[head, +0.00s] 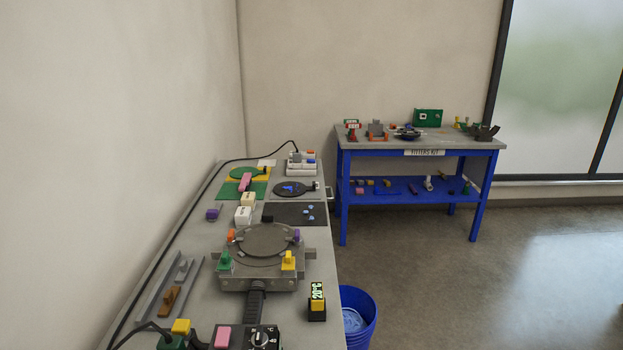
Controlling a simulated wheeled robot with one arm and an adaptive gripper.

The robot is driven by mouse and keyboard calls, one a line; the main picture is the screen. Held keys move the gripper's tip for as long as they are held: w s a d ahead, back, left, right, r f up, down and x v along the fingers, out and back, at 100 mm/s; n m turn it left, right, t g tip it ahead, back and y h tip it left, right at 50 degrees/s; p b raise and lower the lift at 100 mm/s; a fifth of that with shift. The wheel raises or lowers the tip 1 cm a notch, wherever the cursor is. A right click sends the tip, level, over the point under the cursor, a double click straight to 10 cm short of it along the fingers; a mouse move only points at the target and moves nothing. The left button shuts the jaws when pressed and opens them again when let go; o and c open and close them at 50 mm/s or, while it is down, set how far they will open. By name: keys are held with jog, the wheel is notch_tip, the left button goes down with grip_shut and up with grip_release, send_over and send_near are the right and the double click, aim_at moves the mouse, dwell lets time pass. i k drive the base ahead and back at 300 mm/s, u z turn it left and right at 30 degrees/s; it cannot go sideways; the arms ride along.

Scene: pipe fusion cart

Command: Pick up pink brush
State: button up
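A small pink elongated object (245,181), which looks like the pink brush, lies on a green mat (227,191) near the far end of the grey cart top. It is too small to make out bristles. A second pink piece, a block (222,336), sits at the near end beside a black dial box (262,338). My gripper is not in view.
A round grey plate fixture (264,241) with coloured clamps fills the middle of the cart. White blocks (243,215), a black mat (290,214) and a cable surround the mat. A blue bucket (358,316) stands on the floor; a blue-framed table (341,190) stands behind. Floor at right is clear.

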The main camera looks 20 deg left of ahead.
aim_at(247, 182)
jog(key=z, duration=0.3)
jog(key=i, duration=2.8)
jog(key=u, duration=3.9)
jog(key=i, duration=1)
jog(key=z, duration=0.05)
